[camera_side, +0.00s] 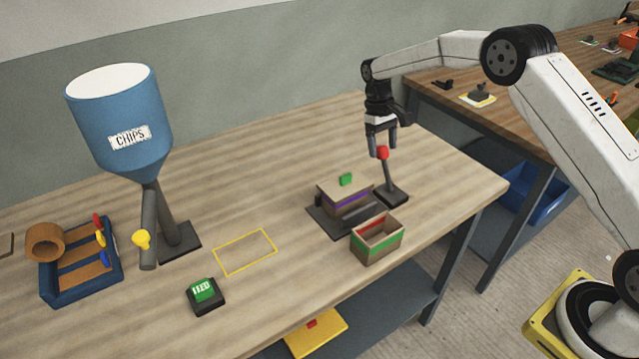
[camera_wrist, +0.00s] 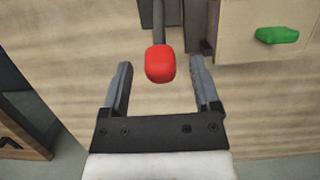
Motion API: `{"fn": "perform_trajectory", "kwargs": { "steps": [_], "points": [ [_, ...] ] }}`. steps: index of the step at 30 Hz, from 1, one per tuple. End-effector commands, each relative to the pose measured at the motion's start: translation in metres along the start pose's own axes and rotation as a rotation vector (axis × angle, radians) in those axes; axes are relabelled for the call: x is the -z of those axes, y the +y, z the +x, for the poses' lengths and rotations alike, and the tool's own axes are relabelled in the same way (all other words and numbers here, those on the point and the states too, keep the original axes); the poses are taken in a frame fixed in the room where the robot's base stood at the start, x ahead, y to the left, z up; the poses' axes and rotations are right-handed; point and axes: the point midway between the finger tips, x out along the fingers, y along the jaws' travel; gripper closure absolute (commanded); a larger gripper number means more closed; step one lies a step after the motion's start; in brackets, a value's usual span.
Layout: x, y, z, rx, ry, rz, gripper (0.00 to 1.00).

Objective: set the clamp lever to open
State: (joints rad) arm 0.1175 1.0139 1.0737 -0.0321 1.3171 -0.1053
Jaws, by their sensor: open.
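The clamp lever is a dark upright rod with a red knob (camera_side: 382,152), standing on a dark base (camera_side: 391,194) at the right part of the table. The red knob also shows in the wrist view (camera_wrist: 160,64). My gripper (camera_side: 380,148) is directly above the lever, pointing down, with its fingertips around the height of the knob. In the wrist view my gripper (camera_wrist: 158,82) is open, with one finger on each side of the knob and gaps on both sides. I cannot tell from the side view whether any finger touches the knob.
A wooden box with a green knob (camera_side: 346,179) sits beside the lever, on a dark plate. An open box with red and green bands (camera_side: 377,240) is in front. A blue CHIPS hopper (camera_side: 120,125), a green display (camera_side: 204,290) and a yellow outline (camera_side: 245,251) lie left.

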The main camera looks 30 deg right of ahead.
Motion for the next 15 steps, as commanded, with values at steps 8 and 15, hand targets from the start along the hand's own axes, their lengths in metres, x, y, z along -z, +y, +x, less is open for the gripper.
{"fn": "perform_trajectory", "kwargs": {
  "steps": [8,15],
  "points": [
    [0.001,0.0,-0.035,0.0,0.003,-0.001,0.21],
    [0.0,-0.001,-0.045,0.0,0.002,-0.001,0.21]
  ]
}}
